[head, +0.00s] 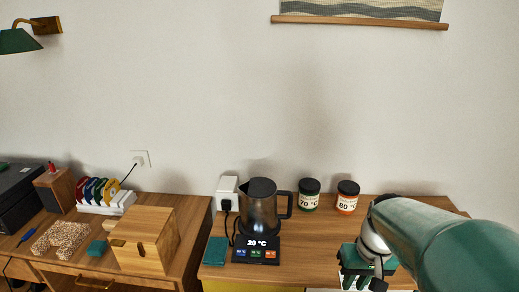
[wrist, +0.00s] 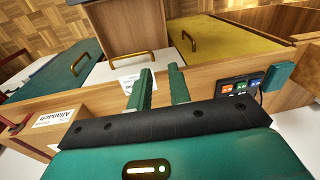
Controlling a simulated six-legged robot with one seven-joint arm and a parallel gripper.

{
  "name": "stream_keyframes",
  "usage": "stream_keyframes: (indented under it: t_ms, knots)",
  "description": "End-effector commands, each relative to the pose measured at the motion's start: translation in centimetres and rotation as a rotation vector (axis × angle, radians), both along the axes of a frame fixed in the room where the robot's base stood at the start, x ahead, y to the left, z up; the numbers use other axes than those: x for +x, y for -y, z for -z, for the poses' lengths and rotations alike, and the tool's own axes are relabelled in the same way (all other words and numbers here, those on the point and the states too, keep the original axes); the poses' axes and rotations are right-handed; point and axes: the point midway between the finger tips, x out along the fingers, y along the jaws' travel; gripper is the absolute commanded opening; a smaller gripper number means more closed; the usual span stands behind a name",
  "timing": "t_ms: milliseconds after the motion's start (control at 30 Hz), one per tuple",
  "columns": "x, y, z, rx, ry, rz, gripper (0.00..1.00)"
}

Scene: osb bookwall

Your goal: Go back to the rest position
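My gripper (head: 362,280) is at the lower right in the head view, over the front part of the right desk, below my green arm. In the wrist view its two green fingers (wrist: 160,72) stand apart with a gap between them. Nothing shows between them. The fingers point toward the desk's front edge and the drawer fronts. In the head view the fingertips are partly cut off by the lower edge.
A kettle (head: 262,208) stands on its base, left of my gripper. Two jars, 70 °C (head: 309,196) and 80 °C (head: 347,198), stand behind. A wooden box (head: 146,240) is on the left desk. The wrist view shows yellow (wrist: 225,42) and green (wrist: 72,68) drawer fronts.

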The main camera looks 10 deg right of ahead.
Motion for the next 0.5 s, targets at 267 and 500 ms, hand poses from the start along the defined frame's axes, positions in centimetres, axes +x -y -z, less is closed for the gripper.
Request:
stream_keyframes:
  t_ms: [267,500]
  knots:
    - [-0.6,-8.5,-6.0,-0.127,0.225,-0.126,0.2]
    - [-2.4,-13.3,-8.9,-0.146,0.396,-0.19,0.2]
